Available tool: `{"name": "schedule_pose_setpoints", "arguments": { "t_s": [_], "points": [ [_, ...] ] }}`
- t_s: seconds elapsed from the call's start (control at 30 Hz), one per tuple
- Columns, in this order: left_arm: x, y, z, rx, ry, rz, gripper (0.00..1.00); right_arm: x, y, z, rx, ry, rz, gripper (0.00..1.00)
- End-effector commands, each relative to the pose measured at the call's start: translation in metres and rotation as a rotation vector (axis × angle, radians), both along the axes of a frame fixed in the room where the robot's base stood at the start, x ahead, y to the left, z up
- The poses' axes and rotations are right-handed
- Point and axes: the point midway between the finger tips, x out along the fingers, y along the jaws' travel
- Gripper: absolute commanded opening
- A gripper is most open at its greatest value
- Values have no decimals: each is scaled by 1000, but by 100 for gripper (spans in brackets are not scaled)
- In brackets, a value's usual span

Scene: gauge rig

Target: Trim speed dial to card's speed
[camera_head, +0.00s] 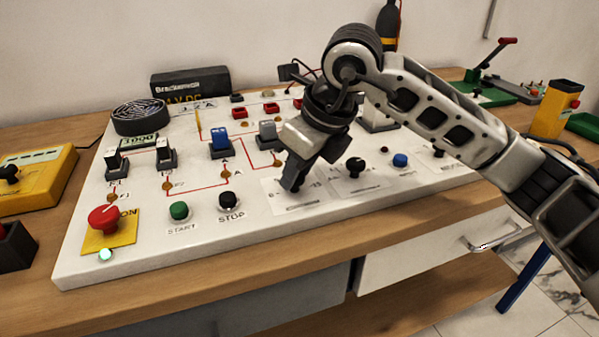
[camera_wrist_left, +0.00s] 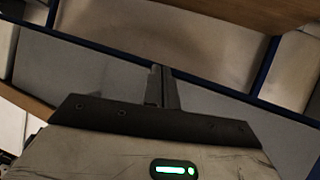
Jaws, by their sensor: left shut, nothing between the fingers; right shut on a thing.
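My right gripper (camera_head: 292,183) points down at a white dial plate (camera_head: 277,205) on the front part of the sloped white panel (camera_head: 330,215). It is shut on a dial knob there, which its fingers hide almost fully. The plate's lettering is too small and partly covered to read, so I cannot tell the setting. A small display (camera_head: 139,139) at the panel's left seems to read 1000. I cannot make out a card with a speed on it. My left gripper (camera_wrist_left: 161,88) shows only in the left wrist view, shut and empty, with drawer fronts beyond it.
A second black knob (camera_head: 356,166) and a blue button (camera_head: 400,160) lie right of my right gripper. Green START (camera_head: 179,211) and black STOP (camera_head: 228,201) buttons and a red mushroom button (camera_head: 103,217) lie left. Switches stand behind. A yellow box (camera_head: 38,180) is at the far left.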

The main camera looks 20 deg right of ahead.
Motion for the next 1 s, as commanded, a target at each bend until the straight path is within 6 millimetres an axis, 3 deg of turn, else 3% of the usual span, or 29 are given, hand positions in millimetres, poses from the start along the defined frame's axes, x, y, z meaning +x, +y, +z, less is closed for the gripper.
{"name": "schedule_pose_setpoints", "arguments": {
  "t_s": [0.43, 1.0],
  "points": [
    [-3, -1, -7, 2, -10, -6, 0, -1, 2, 0, 0, -3, -263, 8],
    [-4, -1, -9, 3, -8, -9, 0, -1, 2, 1, 1, -1, -315, 8]
  ]
}}
